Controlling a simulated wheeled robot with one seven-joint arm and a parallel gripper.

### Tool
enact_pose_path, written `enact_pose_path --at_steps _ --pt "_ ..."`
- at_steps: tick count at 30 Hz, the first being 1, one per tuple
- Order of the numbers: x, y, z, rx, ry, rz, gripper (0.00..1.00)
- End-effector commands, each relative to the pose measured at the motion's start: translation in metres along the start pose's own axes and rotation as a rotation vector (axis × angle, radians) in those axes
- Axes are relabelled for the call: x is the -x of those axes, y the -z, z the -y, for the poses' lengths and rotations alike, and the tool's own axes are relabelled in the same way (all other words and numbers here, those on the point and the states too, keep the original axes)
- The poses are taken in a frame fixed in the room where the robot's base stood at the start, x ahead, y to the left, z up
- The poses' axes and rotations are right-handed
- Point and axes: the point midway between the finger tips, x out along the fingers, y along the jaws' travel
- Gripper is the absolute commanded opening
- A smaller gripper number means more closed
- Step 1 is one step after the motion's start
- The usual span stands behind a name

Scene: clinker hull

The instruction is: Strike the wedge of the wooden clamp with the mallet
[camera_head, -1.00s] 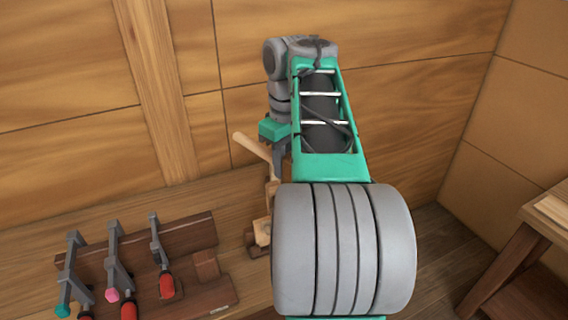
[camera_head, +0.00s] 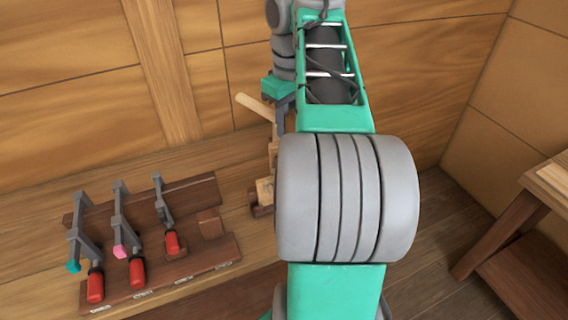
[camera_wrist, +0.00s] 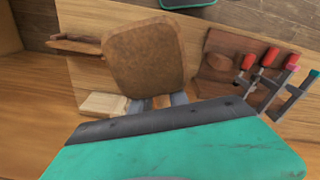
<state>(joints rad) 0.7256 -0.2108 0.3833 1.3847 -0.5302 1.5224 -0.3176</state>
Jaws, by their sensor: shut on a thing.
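My gripper (camera_head: 281,122) is shut on the mallet, whose pale handle (camera_head: 256,107) sticks out up and left of it in the head view. In the wrist view the brown mallet head (camera_wrist: 145,57) is large, in front of my grey fingertips (camera_wrist: 160,101). A pale wooden block (camera_wrist: 103,105), likely part of the wooden clamp, lies left of the fingertips, below the mallet head. It shows partly in the head view (camera_head: 265,190), below my gripper. My arm hides the rest there. I cannot make out the wedge clearly, nor whether the mallet touches anything.
A dark wooden rack (camera_head: 205,262) with several red-handled metal clamps (camera_head: 137,270) stands left on the bench (camera_head: 50,175). A plank wall (camera_head: 80,110) stands close behind. A wooden table (camera_head: 545,185) stands at the right, with open floor (camera_head: 440,225) between.

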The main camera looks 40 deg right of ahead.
Motion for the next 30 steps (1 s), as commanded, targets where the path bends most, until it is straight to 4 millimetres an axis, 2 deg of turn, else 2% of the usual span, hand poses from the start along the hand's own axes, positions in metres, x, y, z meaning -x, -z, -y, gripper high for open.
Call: enact_pose_path --at_steps 16,27,28,30 --pt "0.000 0.015 -0.005 0.001 -0.001 -0.001 0.00" --pt "0.000 0.015 -0.005 0.000 -0.002 -0.002 0.00" --pt "-0.004 0.015 -0.005 0.001 -0.002 -0.002 0.00" --pt "-0.022 0.014 -0.003 0.001 -0.003 -0.003 0.00"
